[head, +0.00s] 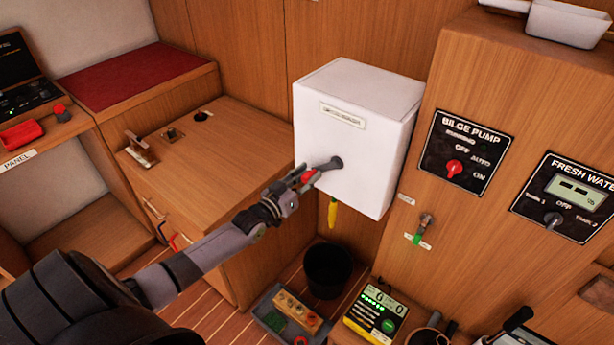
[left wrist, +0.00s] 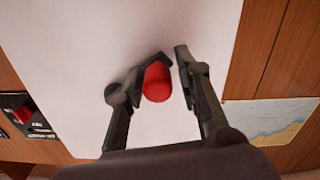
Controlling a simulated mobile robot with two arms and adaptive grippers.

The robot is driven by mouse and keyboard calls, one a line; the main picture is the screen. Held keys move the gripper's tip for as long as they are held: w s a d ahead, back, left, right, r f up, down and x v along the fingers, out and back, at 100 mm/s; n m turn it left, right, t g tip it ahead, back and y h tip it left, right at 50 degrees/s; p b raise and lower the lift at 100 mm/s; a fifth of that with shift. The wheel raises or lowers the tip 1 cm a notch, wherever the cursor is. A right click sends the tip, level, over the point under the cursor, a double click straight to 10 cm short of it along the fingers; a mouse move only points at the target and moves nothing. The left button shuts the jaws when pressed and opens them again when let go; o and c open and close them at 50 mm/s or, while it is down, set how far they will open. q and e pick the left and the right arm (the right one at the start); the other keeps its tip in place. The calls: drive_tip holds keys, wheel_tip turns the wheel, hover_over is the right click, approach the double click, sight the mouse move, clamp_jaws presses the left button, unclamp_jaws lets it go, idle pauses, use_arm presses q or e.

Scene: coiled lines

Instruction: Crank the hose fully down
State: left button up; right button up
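The white hose box (head: 350,140) is mounted on the wood wall, with a label on its front that is too small to read surely. A dark crank hub (head: 335,162) sits on its front, and the crank's red knob (head: 309,176) points left and slightly down from it. A short yellow hose end (head: 332,214) hangs below the box. My left gripper (head: 299,180) is at the knob. In the left wrist view the red knob (left wrist: 157,83) lies between the fingers (left wrist: 172,62), close to the left finger, with a gap to the right one. My right gripper is out of view.
A black bucket (head: 328,270) stands on the floor below the box, beside a grey tray (head: 268,318) and a green-lit device (head: 375,315). Bilge pump (head: 466,150) and fresh water panels (head: 567,198) are to the right. A wooden counter (head: 225,150) is left of the box.

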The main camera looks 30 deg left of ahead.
use_arm(q)
drive_tip(key=c, duration=0.7)
clamp_jaws()
drive_tip(key=shift+f, duration=0.1)
